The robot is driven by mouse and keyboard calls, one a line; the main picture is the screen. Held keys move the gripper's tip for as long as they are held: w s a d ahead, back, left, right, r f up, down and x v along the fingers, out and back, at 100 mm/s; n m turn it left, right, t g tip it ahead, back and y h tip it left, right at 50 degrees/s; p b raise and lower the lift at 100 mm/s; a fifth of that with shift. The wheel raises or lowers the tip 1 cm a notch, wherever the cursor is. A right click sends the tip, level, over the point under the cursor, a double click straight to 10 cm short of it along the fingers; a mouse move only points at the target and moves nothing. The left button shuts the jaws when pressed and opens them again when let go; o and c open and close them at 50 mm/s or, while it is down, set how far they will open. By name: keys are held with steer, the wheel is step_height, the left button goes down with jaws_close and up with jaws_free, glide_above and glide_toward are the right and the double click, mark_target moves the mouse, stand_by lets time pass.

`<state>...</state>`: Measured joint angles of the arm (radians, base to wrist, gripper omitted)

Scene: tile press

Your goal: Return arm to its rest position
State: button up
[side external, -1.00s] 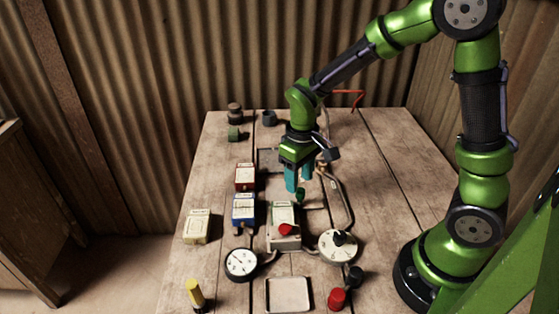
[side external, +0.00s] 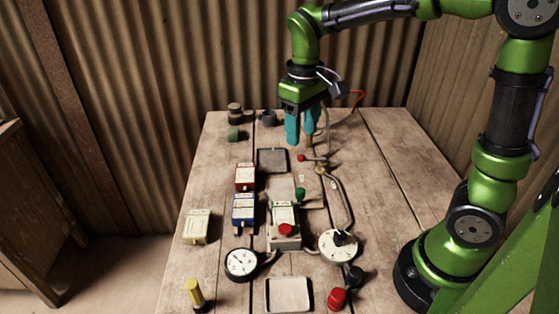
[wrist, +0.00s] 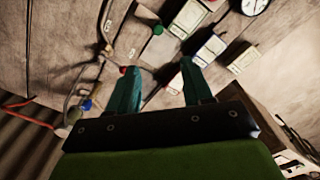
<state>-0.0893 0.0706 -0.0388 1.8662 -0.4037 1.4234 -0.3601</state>
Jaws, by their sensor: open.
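My gripper (side external: 301,139) is high over the far part of the wooden table (side external: 390,205), with its teal fingers pointing down. The fingers are apart and nothing is between them. In the wrist view my gripper (wrist: 160,80) shows the same open fingers, with the table and the press parts beyond them. The press (side external: 285,236), with a green and white tile box and a red knob on top, stands near the middle of the table, well in front of my gripper.
A red box (side external: 245,177), a blue box (side external: 244,208) and a cream box (side external: 197,227) stand left of the press. A dark tray (side external: 272,160) lies farther back. The table's right side is clear.

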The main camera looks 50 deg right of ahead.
steer(key=s+a+r+m+t+y, duration=0.1)
steer(key=s+r+m+t+y, duration=0.1)
steer(key=s+t, duration=0.5)
steer(key=shift+s+a+r+m, duration=0.25)
steer(key=shift+s+r+m, duration=0.7)
steer(key=shift+s, duration=1.2)
steer(key=shift+f, duration=0.1)
